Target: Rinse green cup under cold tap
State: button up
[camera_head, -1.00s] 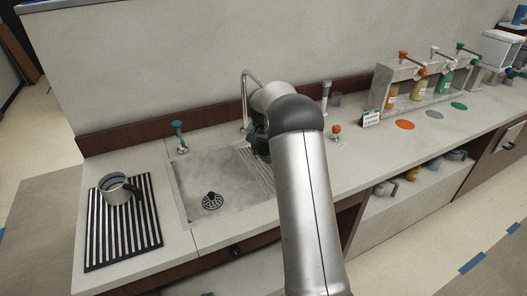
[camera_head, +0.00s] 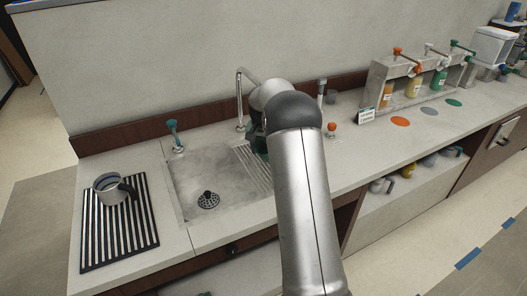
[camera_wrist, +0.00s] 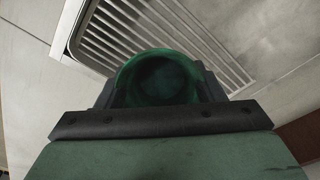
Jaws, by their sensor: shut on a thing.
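The green cup (camera_wrist: 158,75) is in the wrist view, with its round mouth facing the camera. My gripper (camera_wrist: 155,95) is shut on it, with a dark finger on either side. A slatted metal strip lies beyond the cup in that view. In the head view my arm hides most of the gripper and the cup. They are near the right side of the sink (camera_head: 188,172), close to the curved spout (camera_head: 239,100). A teal-handled tap (camera_head: 173,136) stands at the sink's back left and an orange-handled one (camera_head: 331,130) to the right. No water flow is visible.
A drain (camera_head: 208,200) is in the basin. A dispenser rack (camera_head: 410,90) with bottles stands at the back right, with coloured discs in front. Several cups sit on a shelf below.

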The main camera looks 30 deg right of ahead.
jog(key=shift+w+a, duration=0.1)
jog(key=shift+w+a, duration=0.3)
jog(key=shift+w, duration=0.05)
jog(key=shift+s+d, duration=0.15)
dwell(0.4)
jog(key=shift+s+d, duration=0.25)
jog(key=shift+s, duration=0.05)
jog(key=shift+a, duration=0.1)
jog(key=shift+s+a+f+b, duration=0.1)
jog(key=shift+s+a+b, duration=0.75)
jog(key=shift+s+a, duration=0.1)
jog(key=s+a+b, duration=0.2)
jog(key=s+a, duration=0.1)
jog(key=shift+s+a, duration=0.25)
jog(key=shift+a, duration=0.15)
dwell(0.8)
